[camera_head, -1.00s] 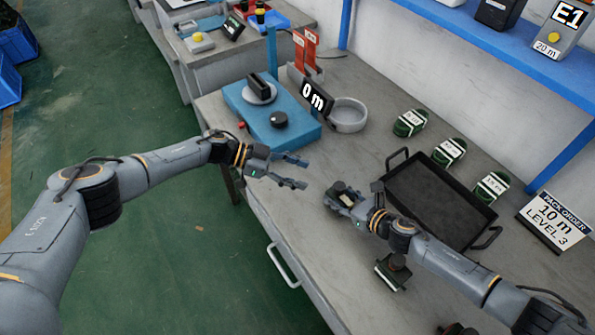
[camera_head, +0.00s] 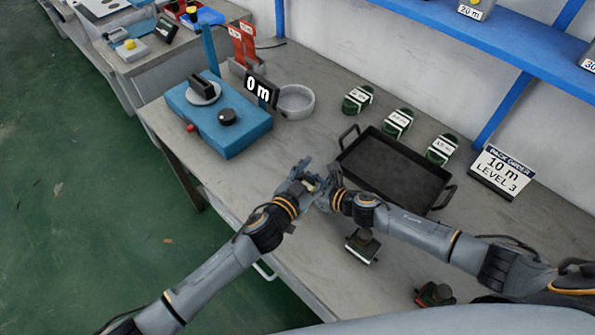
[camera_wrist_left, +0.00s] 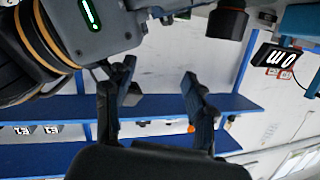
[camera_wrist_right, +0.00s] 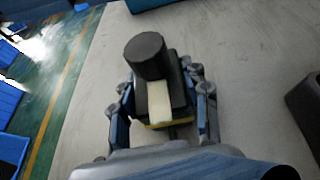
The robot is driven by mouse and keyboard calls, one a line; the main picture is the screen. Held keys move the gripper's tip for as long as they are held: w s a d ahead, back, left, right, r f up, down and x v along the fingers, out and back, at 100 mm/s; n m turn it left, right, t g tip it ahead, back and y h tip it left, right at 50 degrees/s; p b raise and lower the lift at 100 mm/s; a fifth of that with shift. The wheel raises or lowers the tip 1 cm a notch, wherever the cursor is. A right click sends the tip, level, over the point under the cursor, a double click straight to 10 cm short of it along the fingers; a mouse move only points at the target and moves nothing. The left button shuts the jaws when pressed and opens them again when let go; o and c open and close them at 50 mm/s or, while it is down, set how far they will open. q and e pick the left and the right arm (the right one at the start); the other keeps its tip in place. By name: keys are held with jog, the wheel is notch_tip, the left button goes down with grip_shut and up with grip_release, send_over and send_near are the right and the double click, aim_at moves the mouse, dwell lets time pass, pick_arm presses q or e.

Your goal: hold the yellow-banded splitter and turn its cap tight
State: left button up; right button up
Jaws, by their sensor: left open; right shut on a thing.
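The yellow-banded splitter (camera_wrist_right: 180,95) shows in the right wrist view as a dark body with a pale block on its face and a yellow strip low down. Its round black cap (camera_wrist_right: 145,57) stands at the upper end. My right gripper (camera_wrist_right: 160,105) is shut on the splitter body, one finger on each side. In the head view my right gripper (camera_head: 331,187) is above the bench, and the splitter is mostly hidden between the hands. My left gripper (camera_head: 306,170) is open close beside it; its spread, empty fingers show in the left wrist view (camera_wrist_left: 157,85). I cannot tell whether it touches the cap.
A black tray (camera_head: 446,196) lies behind my right arm. A blue machine (camera_head: 215,115), a grey bowl (camera_head: 296,101) and several green coils (camera_head: 398,123) sit farther back.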

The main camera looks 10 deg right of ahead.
pick_arm(q)
jog(key=s+a+n+t+y, duration=0.1)
jog(key=s+a+n+y, duration=0.45)
jog(key=a+n, duration=0.2)
jog(key=shift+m, duration=0.45)
jog(key=x, duration=1.2)
jog(key=shift+a+f, duration=0.2)
grip_shut()
